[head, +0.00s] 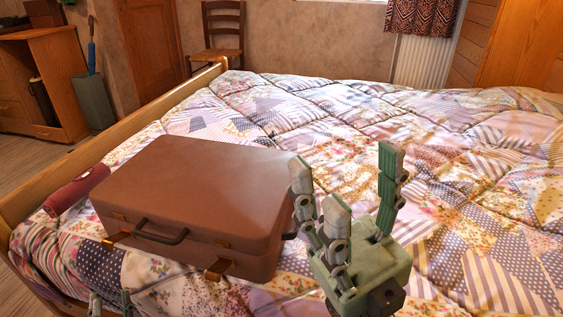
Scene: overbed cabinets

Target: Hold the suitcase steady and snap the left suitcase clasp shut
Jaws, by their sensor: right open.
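A brown suitcase (200,188) lies flat on the bed with its lid down. A dark handle (160,236) is on its front side. The left suitcase clasp (116,239) is a brass plate left of the handle, and it appears to stick outward. The right clasp (218,269) also appears to stick outward. My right gripper (350,190) is open and empty, fingers up, just right of the suitcase. Only the fingertips of my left gripper (111,304) show at the bottom edge, below the left clasp and apart from it; the rest is out of frame.
The bed's patchwork quilt (450,180) is clear behind and right of the suitcase. A dark red roundish object (77,190) lies left of the suitcase by the wooden bed rail (150,125). A chair (223,32) and wooden cabinet (45,85) stand beyond the bed.

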